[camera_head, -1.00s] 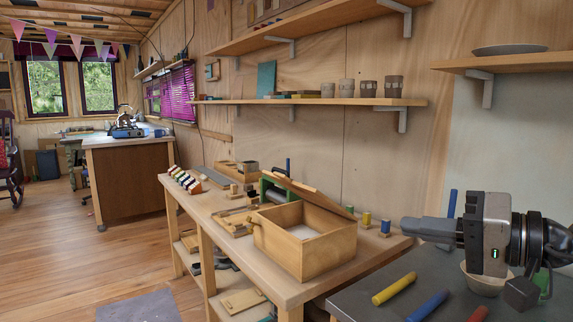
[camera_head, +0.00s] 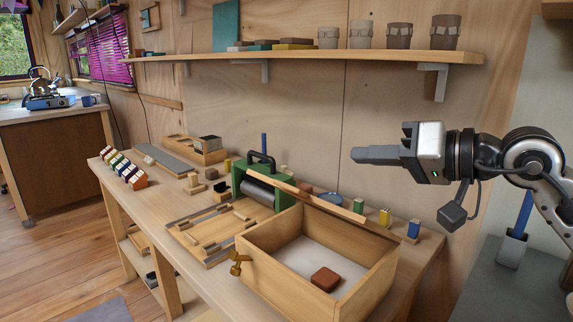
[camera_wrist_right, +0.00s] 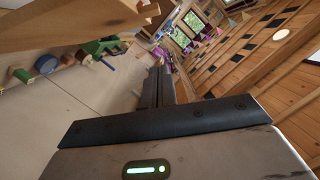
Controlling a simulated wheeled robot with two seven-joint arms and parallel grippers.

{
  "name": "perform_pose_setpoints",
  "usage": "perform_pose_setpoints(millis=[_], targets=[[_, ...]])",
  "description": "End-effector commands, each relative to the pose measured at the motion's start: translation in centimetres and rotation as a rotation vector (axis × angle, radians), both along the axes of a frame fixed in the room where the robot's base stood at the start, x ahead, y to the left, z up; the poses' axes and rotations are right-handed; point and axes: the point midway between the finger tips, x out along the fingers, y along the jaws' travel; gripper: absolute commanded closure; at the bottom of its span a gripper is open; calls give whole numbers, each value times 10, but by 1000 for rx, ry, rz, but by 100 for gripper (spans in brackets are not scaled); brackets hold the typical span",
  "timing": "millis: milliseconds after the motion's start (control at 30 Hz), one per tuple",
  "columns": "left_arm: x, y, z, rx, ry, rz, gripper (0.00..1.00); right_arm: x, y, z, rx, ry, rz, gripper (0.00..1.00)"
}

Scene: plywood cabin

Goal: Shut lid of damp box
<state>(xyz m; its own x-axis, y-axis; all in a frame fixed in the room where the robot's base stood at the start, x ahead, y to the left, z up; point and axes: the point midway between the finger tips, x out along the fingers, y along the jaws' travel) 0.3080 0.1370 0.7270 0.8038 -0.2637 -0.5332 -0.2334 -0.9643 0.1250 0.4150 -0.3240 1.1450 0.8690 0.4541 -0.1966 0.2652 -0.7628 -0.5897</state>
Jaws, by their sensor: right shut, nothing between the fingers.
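The damp box (camera_head: 318,303) is an open-topped wooden box on the workbench, lower centre in the head view. Its lid (camera_head: 318,203) is raised along the far side and shows nearly edge-on as a thin wooden strip. Inside are a pale floor and a reddish-brown block (camera_head: 325,279). My right gripper (camera_head: 356,156) is shut and empty, pointing left, above and behind the box in the picture and apart from the lid. Its closed fingers also show in the right wrist view (camera_wrist_right: 159,88). My left gripper is out of view.
The workbench (camera_head: 190,235) holds a green roller press (camera_head: 252,180), a wooden frame tray (camera_head: 215,232) and several small coloured blocks behind the box. A shelf (camera_head: 300,57) with cups runs along the wall above. A dark grey surface (camera_head: 500,270) lies at the right.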

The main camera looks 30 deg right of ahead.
Motion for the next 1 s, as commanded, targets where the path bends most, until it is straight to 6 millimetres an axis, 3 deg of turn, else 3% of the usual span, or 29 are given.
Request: perform_pose_setpoints(millis=[500, 1000], targets=[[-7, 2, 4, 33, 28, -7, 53, 53, 28, -10, -7, 1, -1, 100], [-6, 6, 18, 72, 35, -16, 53, 75, 33, -13, 8, -1, -14, 100]])
